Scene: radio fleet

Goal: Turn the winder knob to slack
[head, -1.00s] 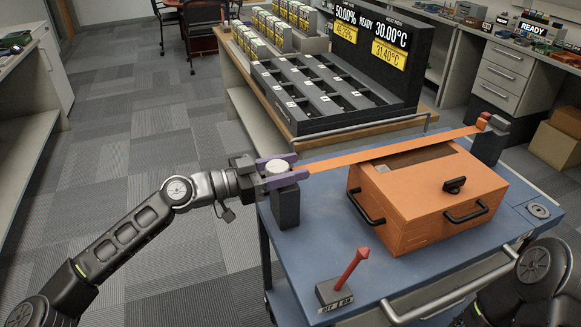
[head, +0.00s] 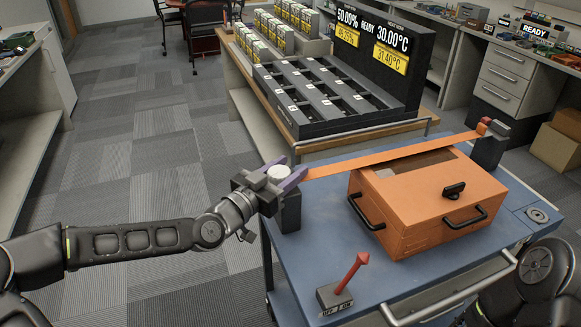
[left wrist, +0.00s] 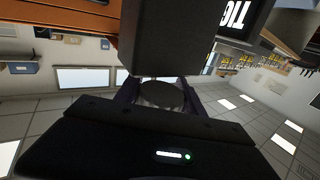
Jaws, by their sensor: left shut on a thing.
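The winder knob (head: 278,174) is a pale round cap on top of a dark post (head: 290,212) at the left corner of the blue cart. My left gripper (head: 286,178) is shut on the knob, with its purple fingers on either side of it. In the left wrist view the knob (left wrist: 160,96) shows as a grey disc between the fingers, partly hidden by dark blocks. An orange strap (head: 395,155) runs from the winder post to a dark post (head: 488,146) at the far right. It looks straight. My right gripper is not in view.
An orange case (head: 425,203) with black handles stands on the blue cart (head: 318,247) under the strap. A red lever (head: 352,272) on a dark base stands at the near edge. A bench with a black rack (head: 325,95) stands behind the cart.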

